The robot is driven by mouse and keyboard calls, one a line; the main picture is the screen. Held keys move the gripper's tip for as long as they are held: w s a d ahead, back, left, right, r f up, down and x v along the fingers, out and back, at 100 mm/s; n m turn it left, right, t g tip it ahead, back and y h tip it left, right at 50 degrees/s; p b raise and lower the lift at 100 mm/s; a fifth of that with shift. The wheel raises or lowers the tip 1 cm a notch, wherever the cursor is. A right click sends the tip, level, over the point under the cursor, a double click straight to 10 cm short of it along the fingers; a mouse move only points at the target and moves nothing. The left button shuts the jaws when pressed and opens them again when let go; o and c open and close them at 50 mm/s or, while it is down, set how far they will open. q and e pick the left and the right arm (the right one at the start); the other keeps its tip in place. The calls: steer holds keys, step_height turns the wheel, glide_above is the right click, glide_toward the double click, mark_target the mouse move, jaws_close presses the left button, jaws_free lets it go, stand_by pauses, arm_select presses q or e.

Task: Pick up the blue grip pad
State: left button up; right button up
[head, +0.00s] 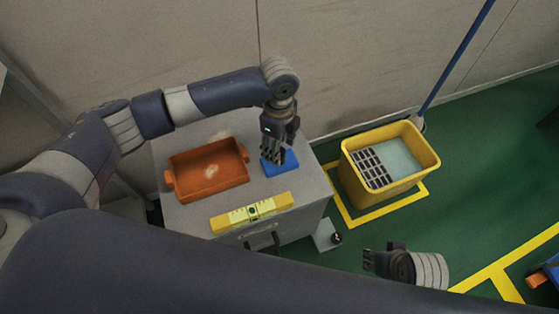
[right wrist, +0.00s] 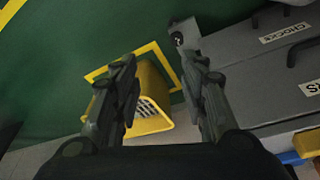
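The blue grip pad (head: 288,164) lies on the top of a grey cabinet (head: 190,219), near its right edge. My left gripper (head: 272,160) points down at the pad from above, and its fingers cover part of the pad. I cannot tell whether the fingers touch the pad or how far apart they are. My right gripper (head: 370,260) is low over the floor, to the right of the cabinet. In the right wrist view it (right wrist: 160,62) is open, with nothing between its fingers.
An orange tray (head: 207,191) and a yellow spirit level (head: 251,213) lie on the cabinet beside the pad. A yellow mop bucket (head: 365,200) with a blue-handled mop (head: 455,57) stands on the green floor to the right. A wall is behind.

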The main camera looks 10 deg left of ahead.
arm_select(q)
steer(key=shift+f+b, duration=0.5)
steer(key=shift+f, duration=1.5)
arm_select(e)
steer(key=shift+v, duration=2.5)
steer(key=shift+w, duration=0.15)
arm_select(q)
steer(key=c, duration=1.2)
